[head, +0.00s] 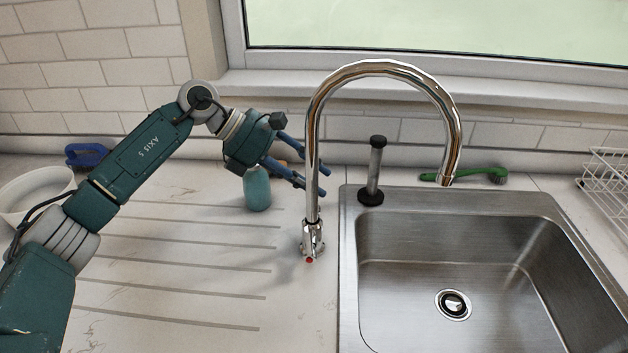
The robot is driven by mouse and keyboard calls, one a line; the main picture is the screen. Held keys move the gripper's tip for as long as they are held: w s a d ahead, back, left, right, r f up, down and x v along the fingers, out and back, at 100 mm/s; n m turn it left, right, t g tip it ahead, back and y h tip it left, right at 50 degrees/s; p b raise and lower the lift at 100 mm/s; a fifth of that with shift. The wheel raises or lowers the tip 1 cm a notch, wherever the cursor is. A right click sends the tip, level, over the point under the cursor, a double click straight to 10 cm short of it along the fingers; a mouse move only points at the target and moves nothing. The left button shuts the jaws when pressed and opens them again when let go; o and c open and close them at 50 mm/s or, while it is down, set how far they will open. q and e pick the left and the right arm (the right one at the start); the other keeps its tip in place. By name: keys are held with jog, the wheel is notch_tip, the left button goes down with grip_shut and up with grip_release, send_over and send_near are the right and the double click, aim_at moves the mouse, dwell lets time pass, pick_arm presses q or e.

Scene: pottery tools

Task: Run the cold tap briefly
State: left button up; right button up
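The chrome tap (313,150) stands upright at the left edge of the steel sink (349,280), and its tall arched spout ends over the back of the basin. A small red mark shows at the front of its base; I cannot make out a separate cold handle. No water shows at the spout. My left gripper (312,180) is left of and behind the tap's column, its blue fingers spread apart with nothing seen between them. One fingertip overlaps the column in the picture; I cannot tell whether they touch. My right gripper is not in view.
A teal bottle (257,190) stands below my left gripper. A grey cylinder with black ends (375,170) and a green brush (466,174) are behind the sink. A white bowl (35,190), a blue object (87,156) and a wire rack (606,180) are at the sides.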

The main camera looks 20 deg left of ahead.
pick_arm(q)
jog(key=v, duration=1.1)
jog(key=shift+a, duration=0.15)
jog(key=shift+s, duration=0.15)
